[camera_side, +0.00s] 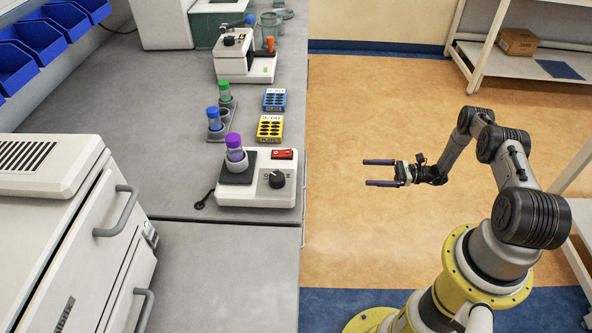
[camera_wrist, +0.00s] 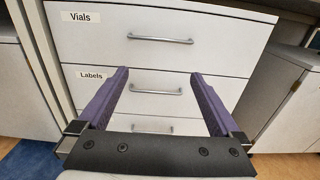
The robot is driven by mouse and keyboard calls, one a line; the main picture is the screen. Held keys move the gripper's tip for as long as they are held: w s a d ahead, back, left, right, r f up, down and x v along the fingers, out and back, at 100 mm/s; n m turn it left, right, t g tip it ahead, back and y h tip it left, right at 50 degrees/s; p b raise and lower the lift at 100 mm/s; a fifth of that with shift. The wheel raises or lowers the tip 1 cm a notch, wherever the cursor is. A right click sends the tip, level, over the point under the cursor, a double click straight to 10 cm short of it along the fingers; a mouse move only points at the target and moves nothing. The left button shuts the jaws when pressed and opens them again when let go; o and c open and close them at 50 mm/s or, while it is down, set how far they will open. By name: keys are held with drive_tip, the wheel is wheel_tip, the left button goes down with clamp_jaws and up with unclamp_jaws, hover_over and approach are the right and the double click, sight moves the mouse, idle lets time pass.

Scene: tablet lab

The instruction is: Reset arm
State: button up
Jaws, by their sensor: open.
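My gripper (camera_side: 366,172) is open and empty in the side view. It hangs over the floor, to the right of the bench edge, with its two purple fingers pointing left. In the wrist view the fingers of my gripper (camera_wrist: 158,85) are spread apart with nothing between them. They point at white drawer fronts marked "Vials" (camera_wrist: 90,40) and "Labels" (camera_wrist: 96,77). My arm is bent and stands clear of the bench.
The floor (camera_side: 350,240) around my gripper is clear.

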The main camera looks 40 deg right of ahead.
drive_tip(key=w+a+r+n+g+y, duration=0.1)
drive_tip(key=w+r+n+g, duration=0.15)
drive_tip(key=r, duration=0.45)
drive_tip(key=w+a+r+n+g, duration=0.1)
drive_tip(key=w+a+r+n, duration=0.2)
drive_tip(key=r, duration=0.4)
drive_tip(key=w+r+n+g+y, duration=0.1)
drive_tip(key=w+r+n+g, duration=0.1)
drive_tip(key=w+r, duration=0.35)
drive_tip(key=s+a+r+n+g+h, duration=0.1)
drive_tip(key=s+a+r+n+g, duration=0.2)
drive_tip(key=a+r, duration=0.6)
drive_tip(key=s+a+r+n+g+h, duration=0.2)
drive_tip(key=a+r+n, duration=0.35)
drive_tip(key=r, duration=0.65)
drive_tip(key=s+a+r+n+h, duration=0.3)
drive_tip(key=s+a+r, duration=0.15)
drive_tip(key=s, duration=0.45)
drive_tip(key=s+a+r+n+h, duration=0.25)
drive_tip(key=s+a+r, duration=0.2)
drive_tip(key=s, duration=0.45)
drive_tip(key=s+d+f+n+t+h, duration=0.2)
drive_tip(key=s+n+h, duration=0.2)
drive_tip(key=s, duration=0.6)
drive_tip(key=s+d+f+n+t+h, duration=0.1)
drive_tip(key=d+f+h, duration=0.1)
drive_tip(key=d+f, duration=0.2)
drive_tip(key=shift+s+d, duration=0.2)
drive_tip(key=shift+d, duration=0.2)
